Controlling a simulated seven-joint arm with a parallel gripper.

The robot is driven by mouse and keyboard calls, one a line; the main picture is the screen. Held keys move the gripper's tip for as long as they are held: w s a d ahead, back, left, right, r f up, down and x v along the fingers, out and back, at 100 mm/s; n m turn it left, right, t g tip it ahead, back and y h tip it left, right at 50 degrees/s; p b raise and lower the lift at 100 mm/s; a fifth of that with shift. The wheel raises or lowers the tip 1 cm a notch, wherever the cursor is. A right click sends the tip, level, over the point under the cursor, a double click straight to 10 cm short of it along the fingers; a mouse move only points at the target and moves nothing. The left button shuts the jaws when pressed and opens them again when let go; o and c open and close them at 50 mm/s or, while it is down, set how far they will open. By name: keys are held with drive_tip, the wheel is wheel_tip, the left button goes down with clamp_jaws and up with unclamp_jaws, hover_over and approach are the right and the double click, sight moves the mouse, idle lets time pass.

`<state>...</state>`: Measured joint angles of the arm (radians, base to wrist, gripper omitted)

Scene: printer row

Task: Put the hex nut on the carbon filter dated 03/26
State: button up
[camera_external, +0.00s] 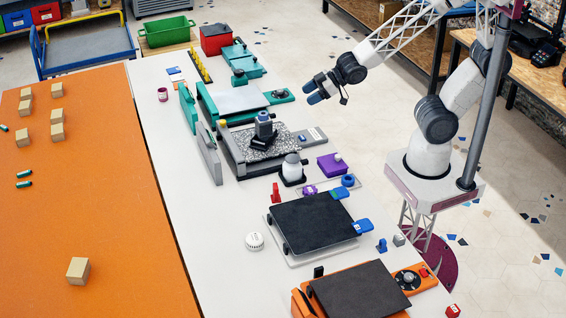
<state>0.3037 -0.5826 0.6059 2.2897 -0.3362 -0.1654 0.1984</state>
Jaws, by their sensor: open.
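My gripper (318,91) is open and empty, with dark blue fingertips. It hangs in the air at upper middle, above and right of the teal printer (237,99), apart from everything on the table. I cannot pick out the hex nut with certainty; a small grey block-like piece (399,240) and a blue ring-like piece (348,180) lie on the right side of the white table. A round white slotted disc (255,241) lies flat left of the black-bed printer; it may be a carbon filter. No date is legible in this view.
The white table (225,280) holds a row of printers: teal, grey with a speckled bed (262,142), black-bed (312,221) and orange (358,290). The orange table (90,215) carries wooden blocks.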

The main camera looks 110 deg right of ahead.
drive_tip(key=s+a+r+g+y, duration=0.1)
drive_tip(key=s+a+r+g, duration=0.1)
drive_tip(key=s+a, duration=0.2)
drive_tip(key=s+a+r+n+g+y, duration=0.1)
drive_tip(key=s+a+r+g, duration=0.2)
drive_tip(key=s, duration=0.6)
drive_tip(key=s+a+r+g, duration=0.3)
drive_tip(key=s+a, duration=0.3)
drive_tip(key=a, duration=0.1)
drive_tip(key=shift+s+y, duration=0.25)
drive_tip(key=shift+y, duration=0.15)
